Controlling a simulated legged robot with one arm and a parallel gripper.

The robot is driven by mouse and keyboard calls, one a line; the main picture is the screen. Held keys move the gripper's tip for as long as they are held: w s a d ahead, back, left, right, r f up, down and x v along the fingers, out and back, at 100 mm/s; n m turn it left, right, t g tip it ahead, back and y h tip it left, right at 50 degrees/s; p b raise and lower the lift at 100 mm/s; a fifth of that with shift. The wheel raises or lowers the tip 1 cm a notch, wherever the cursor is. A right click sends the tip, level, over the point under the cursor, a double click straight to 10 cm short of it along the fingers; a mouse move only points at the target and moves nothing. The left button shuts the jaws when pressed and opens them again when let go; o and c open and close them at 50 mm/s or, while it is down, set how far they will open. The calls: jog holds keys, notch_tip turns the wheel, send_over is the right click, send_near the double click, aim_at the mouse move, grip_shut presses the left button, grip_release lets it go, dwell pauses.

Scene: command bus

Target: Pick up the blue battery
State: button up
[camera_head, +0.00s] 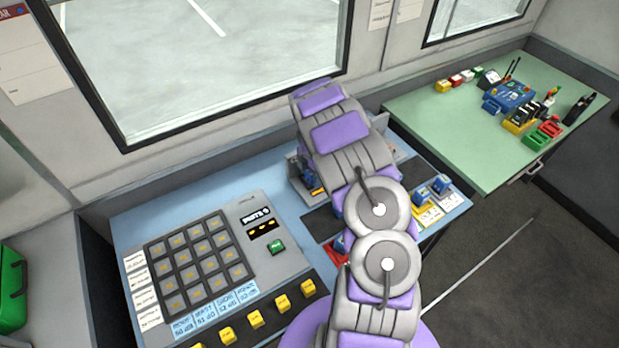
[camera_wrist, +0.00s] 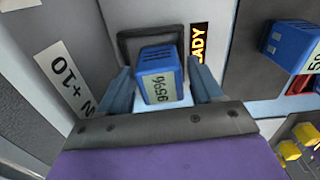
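In the wrist view a blue battery (camera_wrist: 155,60) with a pale label reading 95% sits in front of a dark grey square recess or frame. My gripper (camera_wrist: 165,75) has one finger on each side of this battery, with a visible gap on both sides, so it looks open around it. Another blue battery (camera_wrist: 285,40) with a partly cut-off label stands at the right of the wrist view. In the head view my arm hides most of the gripper and the battery between its fingers. Two blue items, apparently batteries, stand on the desk's right end (camera_head: 420,203) (camera_head: 441,184).
A lit display ending in "ADY" (camera_wrist: 199,45) is close to the right finger. The blue desk (camera_head: 180,195) carries a keypad panel (camera_head: 245,215) and yellow buttons (camera_head: 255,319). A green table (camera_head: 440,130) with several small items stands at the right. A window wall is behind the desk.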

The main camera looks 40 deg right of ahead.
jog(key=shift+d+f, duration=0.25)
jog(key=shift+d, duration=0.75)
jog(key=c, duration=0.3)
jog(key=shift+c, duration=0.7)
jog(key=a, duration=0.2)
jog(key=shift+a+r, duration=0.25)
jog(key=shift+a, duration=0.05)
jog(key=c, duration=0.5)
jog(key=shift+d, duration=0.55)
jog(key=shift+c, duration=0.2)
jog(key=shift+d+r, duration=0.1)
jog(key=shift+r, duration=0.05)
jog(key=r, duration=0.3)
jog(key=r+p, duration=0.1)
jog(key=r, duration=0.1)
jog(key=r+p, duration=0.1)
jog(key=r, duration=0.2)
jog(key=shift+a+r, duration=0.25)
jog(key=shift+r, duration=0.05)
jog(key=shift+d+r, duration=0.15)
jog(key=shift+r, duration=0.3)
jog(key=a+r+m, duration=0.4)
jog(key=a+m, duration=0.5)
jog(key=a, duration=0.4)
jog(key=a+r+m, duration=0.5)
jog(key=a+m, duration=0.4)
jog(key=a, duration=0.4)
jog(key=shift+s+a, duration=0.15)
jog(key=shift+s, duration=0.3)
